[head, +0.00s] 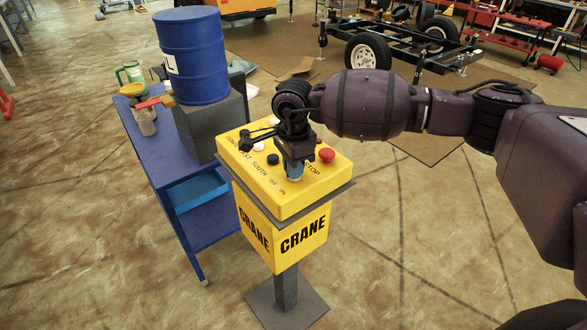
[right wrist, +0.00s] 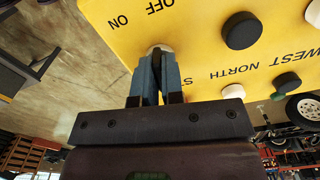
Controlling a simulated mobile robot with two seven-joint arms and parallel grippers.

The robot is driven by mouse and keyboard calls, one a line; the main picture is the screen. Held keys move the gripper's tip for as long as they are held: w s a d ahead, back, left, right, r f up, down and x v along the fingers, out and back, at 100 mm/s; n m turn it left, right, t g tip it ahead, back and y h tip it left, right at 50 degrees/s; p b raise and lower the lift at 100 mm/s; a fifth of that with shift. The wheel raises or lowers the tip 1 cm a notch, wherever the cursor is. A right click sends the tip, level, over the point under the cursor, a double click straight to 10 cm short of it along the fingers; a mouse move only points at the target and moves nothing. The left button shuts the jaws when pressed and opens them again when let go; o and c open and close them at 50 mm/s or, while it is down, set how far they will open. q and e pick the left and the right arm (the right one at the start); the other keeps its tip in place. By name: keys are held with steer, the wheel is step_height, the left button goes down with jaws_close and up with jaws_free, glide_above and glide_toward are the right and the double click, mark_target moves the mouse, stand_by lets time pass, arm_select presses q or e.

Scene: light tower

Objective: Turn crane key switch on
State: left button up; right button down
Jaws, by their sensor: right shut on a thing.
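The yellow crane control box (head: 283,236) stands on a grey post, with buttons on its slanted top. My right gripper (head: 295,172) reaches down to the near part of that top, beside the small OFF and ON lettering. In the right wrist view its fingers (right wrist: 157,76) are shut on the key switch (right wrist: 160,49), a pale round piece on the yellow face. The OFF and ON labels are beside it. The fingers hide most of the key, so its turn position cannot be told. My left gripper is not in view.
A red stop button (head: 326,155) and several black and white buttons sit close to the gripper. A blue cart (head: 160,165) with a blue barrel (head: 192,60) stands at the left. A wheeled trailer frame (head: 400,45) is behind. The floor at front right is clear.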

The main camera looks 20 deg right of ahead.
steer(key=m, duration=0.3)
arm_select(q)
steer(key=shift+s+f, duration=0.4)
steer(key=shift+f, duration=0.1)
arm_select(e)
steer(key=shift+m, duration=0.4)
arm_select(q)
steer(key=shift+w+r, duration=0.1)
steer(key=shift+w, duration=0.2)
arm_select(e)
steer(key=c, duration=1.2)
jaws_free()
steer(key=shift+c, duration=0.2)
step_height(320, 180, up, 10)
steer(key=shift+w+f+b, duration=0.1)
steer(key=shift+f+b, duration=0.15)
steer(key=shift+b, duration=0.25)
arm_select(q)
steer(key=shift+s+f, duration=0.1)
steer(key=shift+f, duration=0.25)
arm_select(e)
steer(key=shift+r, duration=0.7)
